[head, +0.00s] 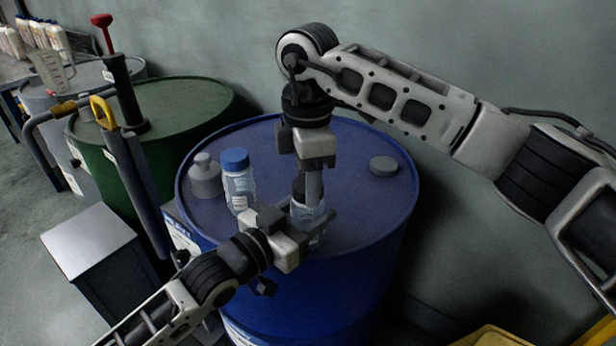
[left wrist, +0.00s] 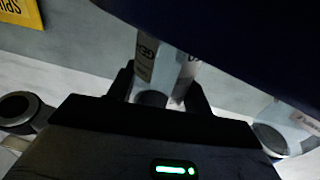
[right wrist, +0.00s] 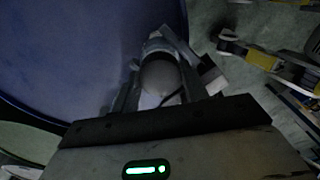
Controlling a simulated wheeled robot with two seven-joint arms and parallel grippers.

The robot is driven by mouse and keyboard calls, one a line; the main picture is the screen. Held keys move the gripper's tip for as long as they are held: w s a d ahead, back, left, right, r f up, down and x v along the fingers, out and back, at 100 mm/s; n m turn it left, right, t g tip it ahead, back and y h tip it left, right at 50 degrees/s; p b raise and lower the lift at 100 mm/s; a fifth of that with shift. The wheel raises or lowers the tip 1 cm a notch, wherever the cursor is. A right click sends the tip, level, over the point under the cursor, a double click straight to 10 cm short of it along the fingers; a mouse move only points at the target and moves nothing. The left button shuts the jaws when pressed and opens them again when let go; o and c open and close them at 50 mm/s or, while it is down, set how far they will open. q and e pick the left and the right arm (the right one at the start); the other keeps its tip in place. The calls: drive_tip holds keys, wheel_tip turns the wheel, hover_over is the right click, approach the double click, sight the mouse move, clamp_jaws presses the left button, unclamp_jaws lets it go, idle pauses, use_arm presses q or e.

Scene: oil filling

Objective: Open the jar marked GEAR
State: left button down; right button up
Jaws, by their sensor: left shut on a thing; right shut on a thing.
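The clear jar (head: 306,212) stands at the front middle of the blue drum's top. Its label with the letters "GE" (left wrist: 145,57) shows in the left wrist view. My left gripper (head: 303,226) is shut around the jar's body from the front left. My right gripper (head: 311,190) points straight down over the jar and is shut on its lid. The round lid (right wrist: 158,78) shows grey between the fingers in the right wrist view. The grippers hide much of the jar, and I cannot tell whether the lid is loose.
A blue-lidded jar (head: 239,188) and a grey container (head: 205,178) stand left of the held jar. A flat grey disc (head: 383,165) lies at the drum's right. The blue drum (head: 345,262) stands beside a green drum (head: 175,102) with a hand pump (head: 123,90).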

drive_tip(key=n, duration=0.7)
drive_tip(key=shift+r, duration=0.1)
drive_tip(key=n, duration=1.4)
drive_tip(key=shift+n, duration=0.4)
drive_tip(key=n, duration=0.7)
drive_tip(key=shift+n, duration=0.3)
drive_tip(key=n, duration=0.4)
drive_tip(key=shift+n, duration=0.3)
drive_tip(key=n, duration=1.2)
drive_tip(key=shift+n, duration=0.3)
drive_tip(key=n, duration=0.6)
drive_tip(key=shift+r, duration=0.1)
